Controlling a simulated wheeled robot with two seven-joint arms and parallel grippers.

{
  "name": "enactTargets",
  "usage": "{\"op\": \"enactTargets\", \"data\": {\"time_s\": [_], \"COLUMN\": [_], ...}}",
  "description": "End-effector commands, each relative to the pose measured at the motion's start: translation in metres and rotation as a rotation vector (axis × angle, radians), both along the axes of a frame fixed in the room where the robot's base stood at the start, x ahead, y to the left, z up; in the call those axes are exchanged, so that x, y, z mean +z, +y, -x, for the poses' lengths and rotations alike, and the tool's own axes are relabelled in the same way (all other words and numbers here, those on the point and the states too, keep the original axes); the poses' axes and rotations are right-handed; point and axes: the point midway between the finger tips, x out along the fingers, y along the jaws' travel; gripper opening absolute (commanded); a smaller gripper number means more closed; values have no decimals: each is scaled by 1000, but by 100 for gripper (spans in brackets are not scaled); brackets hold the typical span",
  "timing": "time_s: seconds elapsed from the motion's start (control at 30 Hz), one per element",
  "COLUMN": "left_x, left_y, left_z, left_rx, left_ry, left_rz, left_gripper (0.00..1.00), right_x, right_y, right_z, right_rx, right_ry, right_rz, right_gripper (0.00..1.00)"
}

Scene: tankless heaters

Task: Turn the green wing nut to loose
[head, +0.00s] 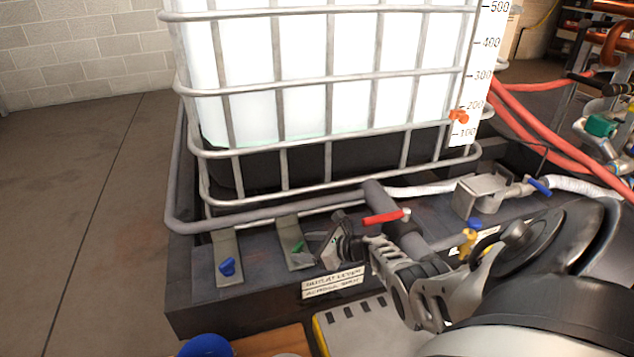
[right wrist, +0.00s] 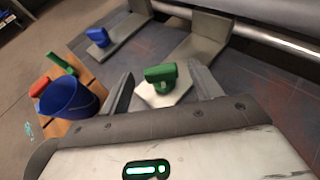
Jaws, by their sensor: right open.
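The green wing nut (head: 298,246) sits on a flat metal bracket (head: 287,233) at the front of the dark platform in the head view. In the right wrist view the green wing nut (right wrist: 161,76) shows between my two fingers, with its wing lying roughly crosswise. My right gripper (head: 328,246) is open just to the right of the nut in the head view. In the right wrist view the right gripper (right wrist: 162,88) has a finger on each side of the nut, with visible gaps. Contact cannot be told. My left gripper is not in view.
A blue wing nut (head: 227,267) sits on the neighbouring bracket to the left. A red-handled valve (head: 385,216) is close to my right gripper. The caged white tank (head: 300,80) rises behind. A label (head: 333,283) is on the platform's front. A blue bucket (right wrist: 70,97) stands below.

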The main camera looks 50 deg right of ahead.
Motion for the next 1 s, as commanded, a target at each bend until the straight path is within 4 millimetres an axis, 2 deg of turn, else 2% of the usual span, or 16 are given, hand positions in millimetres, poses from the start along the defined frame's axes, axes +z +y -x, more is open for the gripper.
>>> {"op": "enactTargets", "data": {"time_s": [0.03, 0.1, 0.3, 0.77, 0.9, 1.0], "left_x": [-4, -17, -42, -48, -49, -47], "left_y": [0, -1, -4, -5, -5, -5], "left_z": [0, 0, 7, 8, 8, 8], "left_rx": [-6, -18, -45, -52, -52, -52], "left_ry": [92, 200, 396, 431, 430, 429], "left_rz": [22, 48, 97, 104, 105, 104], "left_gripper": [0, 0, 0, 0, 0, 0], "right_x": [9, 12, 17, 14, -3, -1], "right_y": [-3, -6, -12, -14, -16, -2], "right_z": [9, 18, 35, 42, 65, 65], "right_rx": [-1, -1, -1, 12, 95, 239], "right_ry": [2, 2, 1, 12, 83, 83], "right_rz": [0, 1, 0, 25, 177, 415], "right_gripper": [64, 64, 64, 64, 64, 64]}}
